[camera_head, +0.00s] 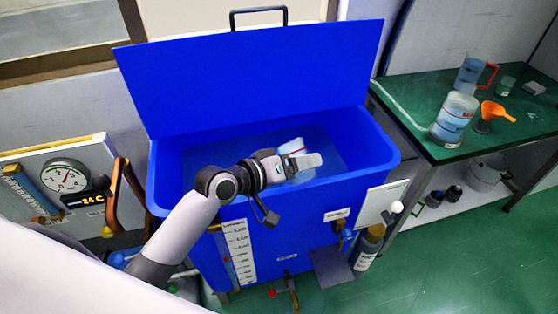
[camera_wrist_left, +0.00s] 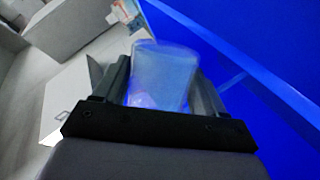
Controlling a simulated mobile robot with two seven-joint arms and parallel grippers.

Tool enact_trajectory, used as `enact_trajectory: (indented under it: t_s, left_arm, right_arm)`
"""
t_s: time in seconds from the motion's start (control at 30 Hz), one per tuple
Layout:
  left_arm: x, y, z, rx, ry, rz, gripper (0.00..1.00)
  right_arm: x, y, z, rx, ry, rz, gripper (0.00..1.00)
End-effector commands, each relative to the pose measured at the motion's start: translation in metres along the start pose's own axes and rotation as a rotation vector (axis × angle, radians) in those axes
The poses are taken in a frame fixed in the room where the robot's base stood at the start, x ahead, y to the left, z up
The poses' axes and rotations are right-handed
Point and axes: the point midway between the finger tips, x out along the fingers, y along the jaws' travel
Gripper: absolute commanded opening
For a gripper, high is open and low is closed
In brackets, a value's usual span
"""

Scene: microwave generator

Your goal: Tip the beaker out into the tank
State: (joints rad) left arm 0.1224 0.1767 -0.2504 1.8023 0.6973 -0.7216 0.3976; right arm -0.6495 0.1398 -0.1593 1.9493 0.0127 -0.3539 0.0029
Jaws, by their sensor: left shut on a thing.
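The blue tank (camera_head: 270,250) stands in the middle of the head view with its lid (camera_head: 250,80) raised and its top open. My left gripper (camera_head: 305,162) is over the tank's opening, shut on a clear beaker (camera_head: 291,147). The beaker looks tilted in the head view, and part of it is hidden behind the gripper. In the left wrist view the beaker (camera_wrist_left: 162,75) sits between the two fingers (camera_wrist_left: 160,90) and looks pale and bluish. I cannot tell how much liquid it holds. My right gripper is not in view.
A green-topped bench (camera_head: 405,105) stands at the right with a large beaker (camera_head: 454,118), a jug (camera_head: 470,73) and an orange funnel (camera_head: 495,111). A gauge panel (camera_head: 60,185) is at the left.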

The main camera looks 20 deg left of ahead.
Motion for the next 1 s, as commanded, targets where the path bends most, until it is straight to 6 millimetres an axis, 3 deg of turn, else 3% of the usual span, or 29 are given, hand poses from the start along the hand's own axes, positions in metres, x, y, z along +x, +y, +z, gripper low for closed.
enact_trajectory:
  t_s: [1.0]
  left_arm:
    - [-0.0002,0.0015,-0.0007,-0.106,-0.033,0.018,0.32]
  right_arm:
    - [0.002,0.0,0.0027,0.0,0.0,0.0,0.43]
